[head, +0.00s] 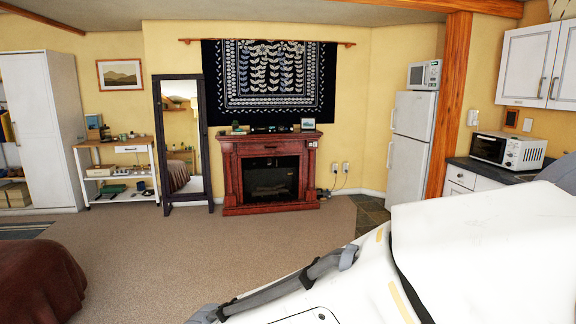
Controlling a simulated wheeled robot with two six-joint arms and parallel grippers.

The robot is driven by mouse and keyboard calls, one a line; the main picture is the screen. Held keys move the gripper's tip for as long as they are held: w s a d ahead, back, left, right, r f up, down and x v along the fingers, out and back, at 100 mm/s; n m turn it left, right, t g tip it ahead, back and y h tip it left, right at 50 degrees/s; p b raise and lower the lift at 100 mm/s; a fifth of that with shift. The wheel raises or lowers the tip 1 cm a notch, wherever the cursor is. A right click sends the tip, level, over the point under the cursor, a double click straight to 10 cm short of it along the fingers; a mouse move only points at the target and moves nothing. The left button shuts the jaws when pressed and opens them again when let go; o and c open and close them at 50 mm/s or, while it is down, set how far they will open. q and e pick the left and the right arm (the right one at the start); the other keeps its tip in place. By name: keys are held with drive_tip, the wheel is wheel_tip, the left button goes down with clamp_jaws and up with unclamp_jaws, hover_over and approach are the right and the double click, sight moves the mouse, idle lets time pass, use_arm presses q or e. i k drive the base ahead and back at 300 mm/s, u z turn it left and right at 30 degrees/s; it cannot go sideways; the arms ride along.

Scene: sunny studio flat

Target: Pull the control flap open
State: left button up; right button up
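A dark red wooden fireplace (231,175) stands against the far yellow wall, left of the picture's middle. Above its black firebox (270,178) is a narrow front panel (270,148) with a small dark mark on it. This panel looks like the control flap and appears closed, but it is too small to be sure. Neither of my grippers is in view. A large white part of my own body or arm, with a grey cable, fills the lower right, close to the camera and far from the fireplace.
Bare carpet (190,240) lies before the fireplace. A dark-framed mirror (183,140) and a shelf trolley (118,172) stand left of it. A brown-covered bed (40,280) is at the lower left. A white fridge (410,145) and counter (480,168) are at right.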

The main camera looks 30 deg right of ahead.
sight(286, 161)
drive_tip(key=z, duration=0.1)
drive_tip(key=i, duration=0.65)
drive_tip(key=z, duration=0.5)
drive_tip(key=i, duration=1.95)
drive_tip(key=z, duration=0.45)
drive_tip(key=i, duration=3.95)
drive_tip(key=u, duration=0.55)
drive_tip(key=i, duration=1.8)
drive_tip(key=u, duration=0.3)
